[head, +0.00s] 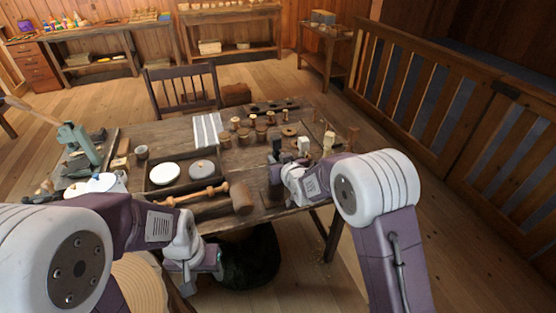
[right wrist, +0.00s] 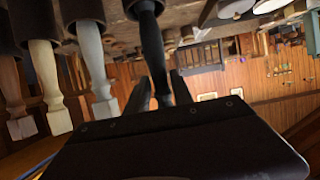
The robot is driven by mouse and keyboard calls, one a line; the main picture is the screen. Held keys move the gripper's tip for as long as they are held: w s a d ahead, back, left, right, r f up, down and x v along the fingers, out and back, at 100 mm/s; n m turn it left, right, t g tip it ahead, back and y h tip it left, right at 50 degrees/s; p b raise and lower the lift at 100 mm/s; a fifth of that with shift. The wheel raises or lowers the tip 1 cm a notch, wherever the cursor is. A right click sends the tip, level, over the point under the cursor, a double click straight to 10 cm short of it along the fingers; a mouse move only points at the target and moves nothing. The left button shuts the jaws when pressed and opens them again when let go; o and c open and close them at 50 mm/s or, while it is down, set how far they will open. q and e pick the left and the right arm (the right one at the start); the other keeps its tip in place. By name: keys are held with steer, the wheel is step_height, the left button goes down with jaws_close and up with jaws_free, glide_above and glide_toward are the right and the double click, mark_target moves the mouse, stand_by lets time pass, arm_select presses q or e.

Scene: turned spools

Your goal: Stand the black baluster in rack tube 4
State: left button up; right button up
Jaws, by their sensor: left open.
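The black baluster (right wrist: 154,50) is in the middle of the right wrist view, which is upside down. Its far end meets the mouth of a dark rack tube (right wrist: 143,6); I cannot tell how deep it sits. My right gripper (right wrist: 162,78) has its dark fingers on both sides of the near end and appears shut on it. My left gripper (head: 192,278) is open and empty, low in front of the table.
A grey baluster (right wrist: 96,65) and a cream one (right wrist: 47,80) stand in neighbouring tubes, close beside my right gripper.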

steer(key=o, duration=0.3)
steer(key=v, duration=0.9)
steer(key=shift+b, duration=0.3)
steer(key=shift+r, duration=0.15)
